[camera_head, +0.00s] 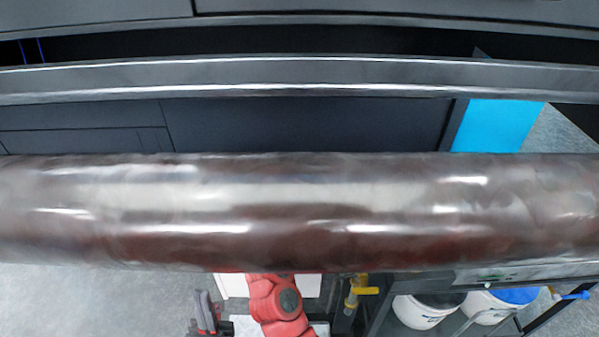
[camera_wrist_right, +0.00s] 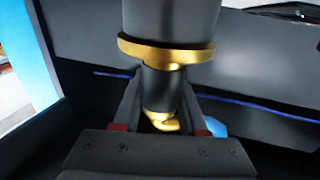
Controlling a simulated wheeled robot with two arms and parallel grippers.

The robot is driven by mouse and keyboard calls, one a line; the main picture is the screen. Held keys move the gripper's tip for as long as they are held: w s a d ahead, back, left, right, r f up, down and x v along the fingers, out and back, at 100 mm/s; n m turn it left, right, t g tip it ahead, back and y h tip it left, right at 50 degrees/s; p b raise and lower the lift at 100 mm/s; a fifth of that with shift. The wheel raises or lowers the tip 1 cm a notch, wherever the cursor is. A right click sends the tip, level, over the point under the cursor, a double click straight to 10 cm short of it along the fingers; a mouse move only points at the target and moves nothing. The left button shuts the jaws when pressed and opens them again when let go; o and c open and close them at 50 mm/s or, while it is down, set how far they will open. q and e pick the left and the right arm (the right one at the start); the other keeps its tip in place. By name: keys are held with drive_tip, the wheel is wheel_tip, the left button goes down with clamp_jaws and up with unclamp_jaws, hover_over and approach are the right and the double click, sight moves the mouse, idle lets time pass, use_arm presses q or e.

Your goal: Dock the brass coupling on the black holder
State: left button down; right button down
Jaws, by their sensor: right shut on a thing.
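In the right wrist view my right gripper (camera_wrist_right: 162,125) is shut on the brass coupling (camera_wrist_right: 165,50). The coupling shows as a wide brass ring under a thick dark cylinder, with a narrower black neck below it and a brass tip between my fingers. In the head view my left gripper (camera_head: 205,315) is at the bottom edge, left of my red arm link; its fingertips are small and partly cut off, so its opening is unclear. My right gripper is not visible in the head view. I cannot single out the black holder.
A long glossy brown roll (camera_head: 300,200) spans the head view and hides what is behind it. Dark machine rails (camera_head: 300,85) run beyond it. A yellow-handled brass fitting (camera_head: 353,295), a white bucket (camera_head: 425,308) and a blue-topped bucket (camera_head: 500,300) stand below. Grey floor is at lower left.

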drive_tip(key=c, duration=0.7)
unclamp_jaws()
drive_tip(key=shift+c, duration=0.2)
drive_tip(key=shift+v, duration=1.3)
drive_tip(key=b+v, duration=0.2)
drive_tip(key=v, duration=0.6)
drive_tip(key=shift+s, duration=0.25)
drive_tip(key=shift+a, duration=0.1)
